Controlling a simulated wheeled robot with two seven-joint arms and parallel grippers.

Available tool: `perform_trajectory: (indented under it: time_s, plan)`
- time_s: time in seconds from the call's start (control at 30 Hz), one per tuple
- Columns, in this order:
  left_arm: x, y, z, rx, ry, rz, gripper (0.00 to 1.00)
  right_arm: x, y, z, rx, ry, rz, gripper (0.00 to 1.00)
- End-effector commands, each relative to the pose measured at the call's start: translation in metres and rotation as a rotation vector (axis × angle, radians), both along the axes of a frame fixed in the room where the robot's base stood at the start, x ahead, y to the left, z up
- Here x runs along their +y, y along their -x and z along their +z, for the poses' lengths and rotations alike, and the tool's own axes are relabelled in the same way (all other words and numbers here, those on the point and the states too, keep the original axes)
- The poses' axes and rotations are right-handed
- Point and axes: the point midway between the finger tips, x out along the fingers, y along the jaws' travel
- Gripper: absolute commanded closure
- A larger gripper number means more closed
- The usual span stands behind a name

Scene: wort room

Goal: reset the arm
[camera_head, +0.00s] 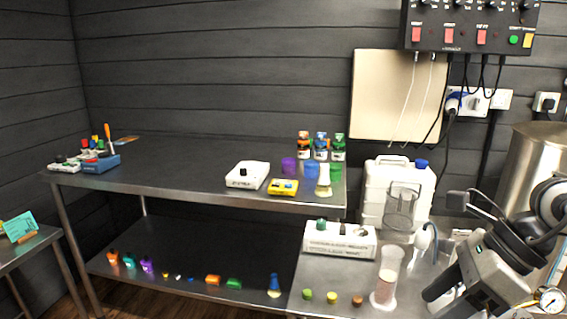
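My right arm (478,275) is in view at the lower right, with grey links and black round joints. It is bent in front of the right end of the steel bench. My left arm and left gripper are not in view.
A clear measuring cylinder (386,276) and a white device (339,240) stand just left of my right arm. A white jerrycan (379,182) stands behind. A large steel vessel (532,165) is at the right. The steel table (190,165) has free room at its middle.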

Motion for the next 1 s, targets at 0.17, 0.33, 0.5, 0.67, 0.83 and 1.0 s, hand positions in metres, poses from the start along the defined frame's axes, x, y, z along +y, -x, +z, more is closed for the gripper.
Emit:
perform_trajectory:
  time_s: [0.17, 0.33, 0.5, 0.67, 0.83, 1.0]
  plan:
    - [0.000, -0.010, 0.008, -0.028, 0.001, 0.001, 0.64, 0.054, 0.012, -0.007, 0.097, -0.269, 0.011, 0.42]
    - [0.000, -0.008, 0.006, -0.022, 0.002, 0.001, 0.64, 0.114, 0.026, 0.002, 0.277, -0.677, -0.058, 0.42]
    - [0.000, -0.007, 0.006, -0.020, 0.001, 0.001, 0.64, 0.148, 0.016, 0.021, 0.634, -1.272, -0.360, 0.42]
    - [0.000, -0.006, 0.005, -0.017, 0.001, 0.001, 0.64, 0.116, -0.021, -0.030, 1.109, -1.792, -0.985, 0.42]
    - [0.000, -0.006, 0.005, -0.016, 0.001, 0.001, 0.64, 0.084, -0.002, -0.149, 1.538, -1.999, -1.726, 0.42]
    - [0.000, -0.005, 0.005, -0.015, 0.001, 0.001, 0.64, 0.081, 0.051, -0.230, -1.447, 1.576, 1.810, 0.42]
